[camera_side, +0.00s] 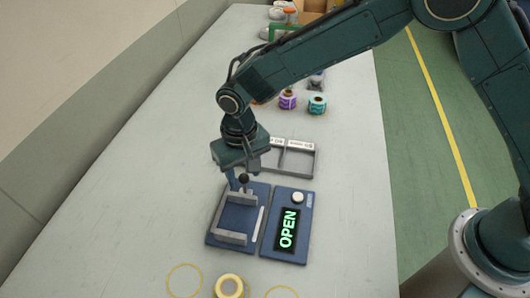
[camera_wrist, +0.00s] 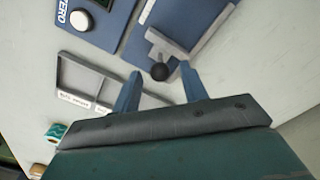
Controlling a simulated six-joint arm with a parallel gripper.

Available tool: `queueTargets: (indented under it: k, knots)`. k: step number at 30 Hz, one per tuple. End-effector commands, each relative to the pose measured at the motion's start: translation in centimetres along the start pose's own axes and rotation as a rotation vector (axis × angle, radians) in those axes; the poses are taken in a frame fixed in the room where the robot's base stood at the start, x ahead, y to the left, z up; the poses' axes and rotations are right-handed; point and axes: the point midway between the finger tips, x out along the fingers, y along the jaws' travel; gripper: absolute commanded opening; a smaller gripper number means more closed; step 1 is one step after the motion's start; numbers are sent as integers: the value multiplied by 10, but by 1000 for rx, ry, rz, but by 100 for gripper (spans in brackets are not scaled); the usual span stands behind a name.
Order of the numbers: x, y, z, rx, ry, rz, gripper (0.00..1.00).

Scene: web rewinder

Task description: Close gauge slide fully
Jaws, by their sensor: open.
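The gauge has a blue base plate (camera_side: 238,218) with a grey bar (camera_side: 230,238) at its near end. Its grey slide (camera_side: 242,199) stands near the far end, with a clear gap between slide and bar. A black ball knob (camera_side: 244,178) tops the slide; it also shows in the wrist view (camera_wrist: 160,72). The display (camera_side: 288,229) beside the plate reads OPEN in green. My gripper (camera_side: 237,183) is open at the knob. In the wrist view its two blue fingers (camera_wrist: 160,73) appear on either side of the knob; contact cannot be told.
A white button (camera_side: 298,197) sits on the display panel. A grey divided tray (camera_side: 315,163) lies just behind the gauge. A purple roll (camera_side: 288,100) and a teal roll (camera_side: 317,104) stand farther back. A yellow tape roll (camera_side: 229,286) lies in front. The table left of the gauge is clear.

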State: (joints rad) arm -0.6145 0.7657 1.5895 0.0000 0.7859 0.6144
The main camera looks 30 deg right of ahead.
Motion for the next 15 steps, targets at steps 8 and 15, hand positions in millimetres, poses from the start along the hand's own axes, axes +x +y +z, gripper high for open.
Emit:
queueTargets:
  k: [8, 15]
  knots:
    - [0, 0, 0, 0, 0, 0, 12]
    - [0, 0, 0, 0, 0, 0, 0]
